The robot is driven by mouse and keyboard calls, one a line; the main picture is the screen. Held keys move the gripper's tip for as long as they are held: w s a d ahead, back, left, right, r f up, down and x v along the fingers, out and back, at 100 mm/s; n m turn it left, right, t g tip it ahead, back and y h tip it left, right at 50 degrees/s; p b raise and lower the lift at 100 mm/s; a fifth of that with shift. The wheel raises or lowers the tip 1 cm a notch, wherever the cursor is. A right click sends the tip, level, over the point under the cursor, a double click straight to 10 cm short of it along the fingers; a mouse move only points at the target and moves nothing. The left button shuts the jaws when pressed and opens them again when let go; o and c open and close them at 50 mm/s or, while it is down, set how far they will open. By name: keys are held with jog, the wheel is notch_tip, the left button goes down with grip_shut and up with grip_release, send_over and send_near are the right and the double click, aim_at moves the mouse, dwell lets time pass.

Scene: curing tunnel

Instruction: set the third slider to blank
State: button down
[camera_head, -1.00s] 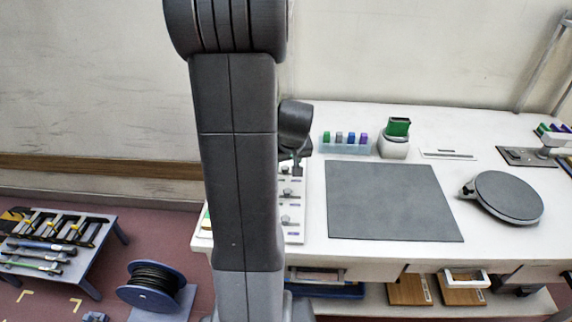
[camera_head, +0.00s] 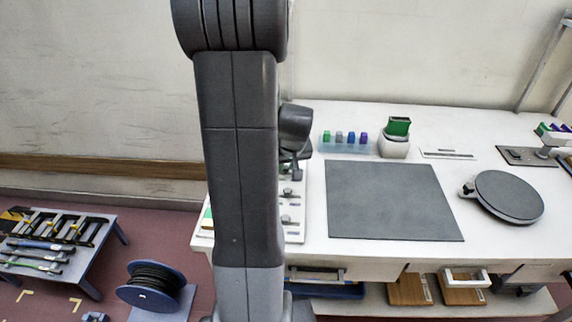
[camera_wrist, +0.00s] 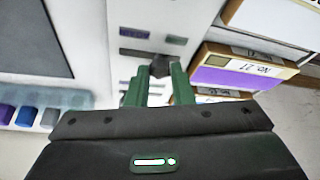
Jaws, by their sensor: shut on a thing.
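The white slider panel (camera_head: 294,237) lies at the left end of the table, partly hidden behind my arm in the head view. Dark slider knobs stand on it in a column, two of them (camera_head: 287,192) clear of my arm. In the wrist view the panel (camera_wrist: 150,14) shows dark slots and small purple labels (camera_wrist: 178,39). My gripper (camera_wrist: 160,82) has its green fingers closed around a dark knob (camera_wrist: 160,66) on this panel. I cannot tell which slider in the column it is, and its setting is hidden by the fingers.
A grey mat (camera_head: 392,202) lies right of the panel. Behind it stand a light-blue tray (camera_head: 345,149) of small coloured blocks and a white holder (camera_head: 393,147) with a green block. A round grey plate (camera_head: 506,197) is farther right. Stacked boxes (camera_wrist: 245,72) sit close to the panel.

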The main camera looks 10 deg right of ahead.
jog(key=shift+s+d+b, duration=0.15)
jog(key=shift+d+b, duration=0.25)
jog(key=shift+d, duration=0.15)
jog(key=c, duration=1.3)
grip_release()
jog(key=shift+o, duration=0.2)
jog(key=shift+r, duration=0.1)
jog(key=v, duration=1.3)
jog(key=shift+s+r, duration=0.2)
jog(key=shift+r, duration=0.05)
